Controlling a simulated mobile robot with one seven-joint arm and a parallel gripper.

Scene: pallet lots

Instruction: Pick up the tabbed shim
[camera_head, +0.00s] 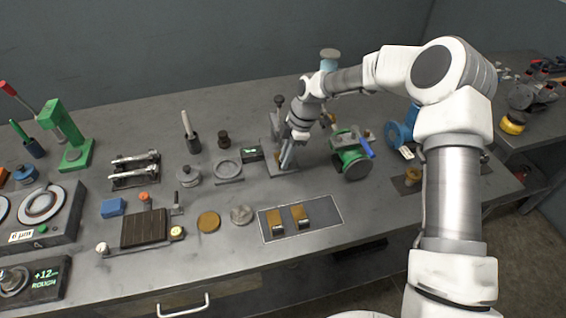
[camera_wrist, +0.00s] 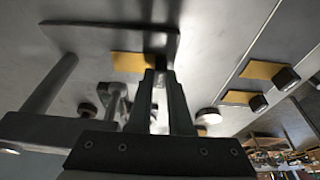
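A flat brass-coloured shim (camera_wrist: 133,62) lies on a grey plate (camera_wrist: 95,38) in the wrist view, with a dark block (camera_wrist: 160,42) at its right end. My gripper (camera_wrist: 162,74) has its fingertips at that dark block, close beside the shim. The fingers are close together and dark like the block, so I cannot tell if they touch or hold it. In the head view my gripper (camera_head: 285,164) points down over the stand's base, and a small brass patch (camera_head: 282,168) shows under it. Two similar brass pieces, left (camera_head: 275,222) and right (camera_head: 299,216), lie on a grey mat (camera_head: 325,207), each with a dark block.
The stand's post (camera_head: 279,118) rises close behind my gripper. A green-bodied device with a blue handle (camera_head: 352,155) stands just to the right. A metal ring (camera_head: 227,169) and a small display box (camera_head: 252,154) sit to the left. The bench is clear around the mat's front.

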